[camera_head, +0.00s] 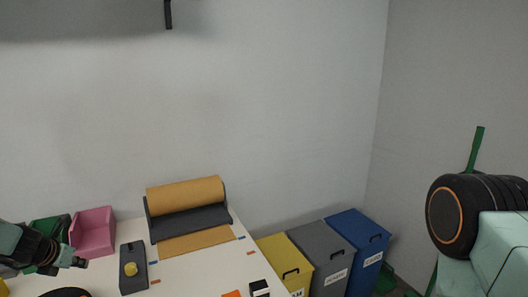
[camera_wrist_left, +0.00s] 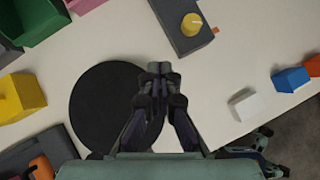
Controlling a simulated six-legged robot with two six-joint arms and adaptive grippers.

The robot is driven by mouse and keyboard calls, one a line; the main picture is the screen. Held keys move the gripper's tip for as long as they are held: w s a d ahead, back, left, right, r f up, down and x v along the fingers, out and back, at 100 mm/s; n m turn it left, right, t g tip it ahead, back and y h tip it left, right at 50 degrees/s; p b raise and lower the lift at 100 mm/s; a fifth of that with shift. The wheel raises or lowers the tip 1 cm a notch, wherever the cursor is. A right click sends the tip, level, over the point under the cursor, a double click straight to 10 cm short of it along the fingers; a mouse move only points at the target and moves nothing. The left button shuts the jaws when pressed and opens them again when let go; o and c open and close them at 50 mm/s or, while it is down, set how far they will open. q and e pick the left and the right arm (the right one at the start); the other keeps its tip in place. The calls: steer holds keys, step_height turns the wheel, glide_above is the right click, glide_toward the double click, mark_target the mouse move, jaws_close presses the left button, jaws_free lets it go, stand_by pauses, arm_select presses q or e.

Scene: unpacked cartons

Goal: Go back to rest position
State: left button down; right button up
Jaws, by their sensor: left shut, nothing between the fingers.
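My left gripper (camera_head: 80,263) is at the lower left of the head view, over the left part of the white table (camera_head: 195,270). In the left wrist view its fingers (camera_wrist_left: 159,68) are together with nothing between them, above the table, beside a black round disc (camera_wrist_left: 100,105).
A pink bin (camera_head: 93,232) and a green bin (camera_head: 50,229) stand near the left gripper. A dark box with a yellow knob (camera_head: 131,270) and a brown paper roll (camera_head: 185,194) are on the table. Yellow (camera_head: 275,254), grey (camera_head: 325,262) and blue (camera_head: 362,238) bins stand right of it.

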arm_select(q)
steer(key=s+d+f+m+g+y+b, duration=0.1)
steer(key=s+d+f+m+g+b, duration=0.35)
steer(key=s+d+f+m, duration=1.65)
steer(key=s+d+f+m+g+b, duration=0.1)
steer(key=s+d+f+m+b, duration=0.2)
steer(key=s, duration=0.4)
steer(key=s+d+f+m+g+h+b, duration=0.1)
steer(key=s+d+f+m+b, duration=0.2)
steer(key=s+m+b, duration=0.2)
steer(key=s+d+f+m+g+b, duration=0.1)
steer(key=s+d+f+m+b, duration=0.1)
steer(key=s+m+b, duration=0.3)
steer(key=s+d+m, duration=0.1)
steer(key=s, duration=0.3)
steer(key=shift+s+d+f+m+h, duration=0.2)
steer(key=shift+f+m+h, duration=0.2)
